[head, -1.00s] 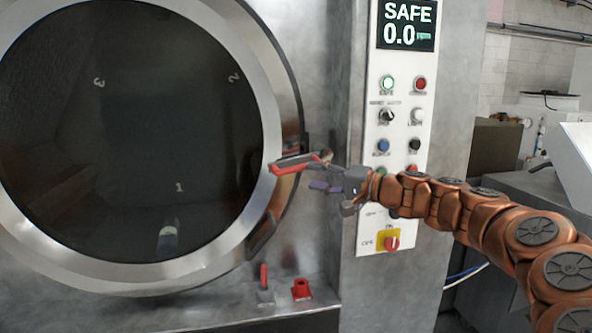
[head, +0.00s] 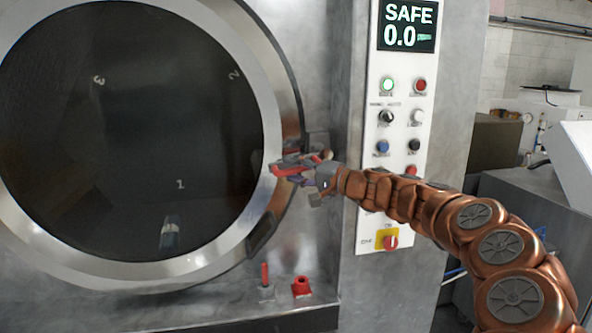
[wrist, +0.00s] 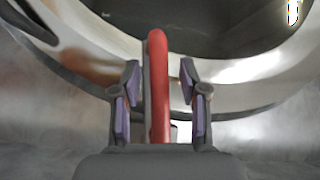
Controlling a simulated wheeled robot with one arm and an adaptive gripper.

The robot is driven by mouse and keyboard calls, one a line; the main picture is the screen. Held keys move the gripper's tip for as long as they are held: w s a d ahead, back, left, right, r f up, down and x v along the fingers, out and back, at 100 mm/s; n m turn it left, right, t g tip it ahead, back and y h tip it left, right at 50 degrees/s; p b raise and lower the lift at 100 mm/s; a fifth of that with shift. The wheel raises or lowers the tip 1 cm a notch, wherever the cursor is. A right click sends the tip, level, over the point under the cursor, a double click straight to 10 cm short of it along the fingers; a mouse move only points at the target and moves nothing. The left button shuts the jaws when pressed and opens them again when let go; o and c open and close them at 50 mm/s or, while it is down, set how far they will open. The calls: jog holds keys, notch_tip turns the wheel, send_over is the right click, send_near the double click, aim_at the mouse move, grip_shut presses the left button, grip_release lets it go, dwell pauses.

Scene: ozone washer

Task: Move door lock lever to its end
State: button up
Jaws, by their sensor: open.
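The door lock lever (head: 289,171) is a red-and-grey handle at the right edge of the round door (head: 140,130). In the wrist view the lever (wrist: 159,85) stands upright in the picture, between the two purple-padded fingers. My gripper (wrist: 160,108) is open, with one finger on each side of the lever and a visible gap on both sides. In the head view my gripper (head: 302,172) reaches the lever from the right and partly covers it. The lever's mount is hidden behind the gripper.
A white control panel (head: 405,130) with buttons and a SAFE 0.0 display (head: 406,26) stands to the right, behind my arm. A small red upright lever (head: 265,274) and a red socket-like part (head: 301,287) sit on the ledge below. A grey machine (head: 530,200) stands at far right.

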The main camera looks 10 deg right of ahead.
grip_shut()
dwell(0.6)
